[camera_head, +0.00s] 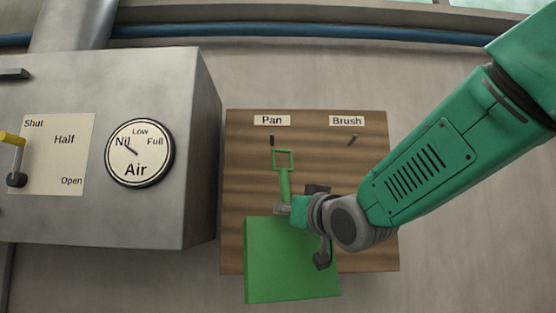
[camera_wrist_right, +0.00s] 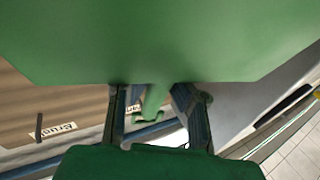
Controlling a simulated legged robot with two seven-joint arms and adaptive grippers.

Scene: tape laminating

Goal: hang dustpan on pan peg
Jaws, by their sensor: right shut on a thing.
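The green dustpan (camera_head: 290,262) hangs with its pan downward and its handle upward in front of the wooden board. A square loop (camera_head: 283,158) tops the handle. The pan peg (camera_head: 271,140) sticks out under the "Pan" label, just above and left of the loop. The loop looks apart from the peg, though depth is hard to judge. My right gripper (camera_head: 285,209) is shut on the dustpan handle, just above the pan. In the right wrist view the pan (camera_wrist_right: 150,40) fills the top and the handle (camera_wrist_right: 154,102) runs between the fingers. My left gripper is out of view.
The wooden board (camera_head: 240,190) also has a brush peg (camera_head: 352,139) under its "Brush" label, with nothing on it. A grey metal box (camera_head: 195,150) with an air gauge (camera_head: 139,153) and a yellow-handled lever (camera_head: 14,155) juts out left of the board.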

